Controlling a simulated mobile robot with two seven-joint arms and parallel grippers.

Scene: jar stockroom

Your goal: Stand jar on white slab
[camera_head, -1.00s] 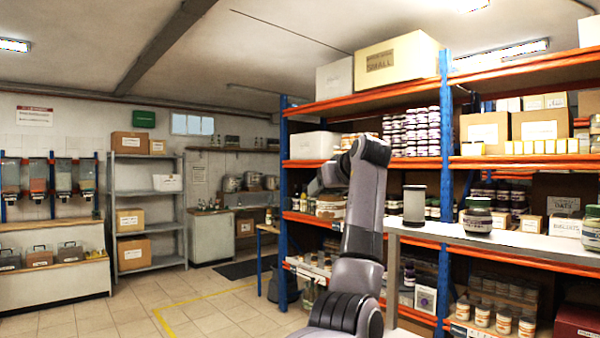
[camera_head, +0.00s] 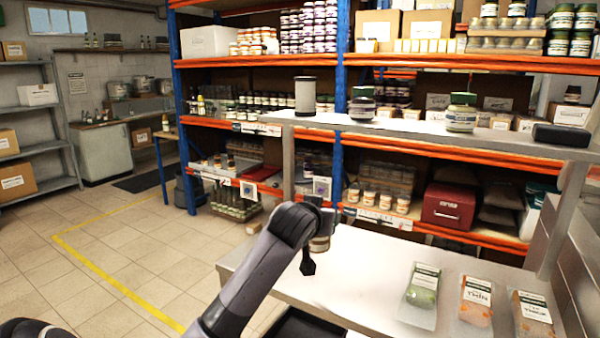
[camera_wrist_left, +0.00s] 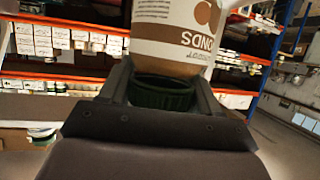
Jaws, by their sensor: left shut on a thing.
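My left gripper (camera_head: 318,230) is shut on a jar (camera_head: 320,243), which is mostly hidden behind my wrist in the head view. In the left wrist view the jar (camera_wrist_left: 178,28) has a white and brown label reading "...ONDS", upside down in that picture. Its dark green lid (camera_wrist_left: 163,92) is between the fingers. A broad white work surface (camera_head: 355,265) lies below and to the right of the gripper in the head view. I cannot tell a separate white slab apart from it. My right gripper is not in view.
Clear packs (camera_head: 422,290) lie on the right part of the white surface; its middle is bare. A raised ledge above it holds a grey cylinder (camera_head: 305,96), jars (camera_head: 461,112) and a black case (camera_head: 561,135). Stocked orange and blue shelving stands behind.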

